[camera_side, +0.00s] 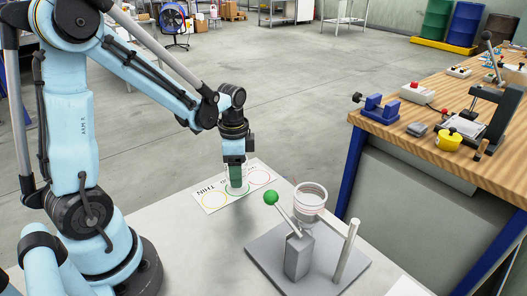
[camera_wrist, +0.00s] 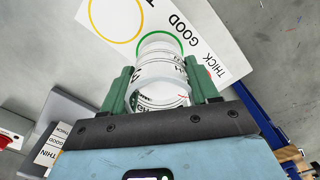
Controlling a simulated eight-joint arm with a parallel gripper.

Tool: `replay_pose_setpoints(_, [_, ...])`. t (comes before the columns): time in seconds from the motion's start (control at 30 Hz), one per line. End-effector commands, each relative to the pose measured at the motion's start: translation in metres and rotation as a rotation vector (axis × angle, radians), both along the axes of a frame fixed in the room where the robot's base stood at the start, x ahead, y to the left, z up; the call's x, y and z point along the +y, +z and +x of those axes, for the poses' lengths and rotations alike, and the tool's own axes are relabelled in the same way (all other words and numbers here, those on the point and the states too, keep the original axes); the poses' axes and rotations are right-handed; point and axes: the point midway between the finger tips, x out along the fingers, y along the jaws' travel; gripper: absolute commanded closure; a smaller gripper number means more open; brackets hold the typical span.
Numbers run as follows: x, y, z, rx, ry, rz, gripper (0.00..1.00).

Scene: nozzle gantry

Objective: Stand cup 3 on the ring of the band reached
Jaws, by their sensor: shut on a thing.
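My gripper (camera_side: 236,182) points straight down over the white sheet. In the wrist view its two green fingers (camera_wrist: 163,88) are shut on a clear cup (camera_wrist: 158,72) from both sides. Dark print shows on or through the cup; I cannot read a cup number. The cup's far end lies over the green ring (camera_wrist: 146,36), at the GOOD band on the sheet (camera_wrist: 205,40). I cannot tell whether it touches the sheet. The yellow ring (camera_side: 214,202) and the red ring (camera_side: 260,177) lie to either side and look empty.
A grey stand (camera_side: 299,255) with a green-knobbed lever (camera_side: 271,198), a wide clear vessel (camera_side: 311,198) and an upright rod (camera_side: 346,252) is right of the sheet. A wooden bench (camera_side: 450,110) with tools stands farther right.

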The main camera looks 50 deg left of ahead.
Motion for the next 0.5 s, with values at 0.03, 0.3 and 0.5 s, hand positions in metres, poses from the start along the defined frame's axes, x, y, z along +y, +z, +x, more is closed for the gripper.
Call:
replay_pose_setpoints(0.03, [0.000, -0.007, 0.000, 0.000, 0.000, 0.000, 0.85])
replay_pose_setpoints(0.3, [0.000, -0.021, 0.000, 0.000, 0.000, 0.000, 0.85])
replay_pose_setpoints(0.5, [0.000, -0.021, 0.000, 0.000, 0.000, 0.000, 0.85])
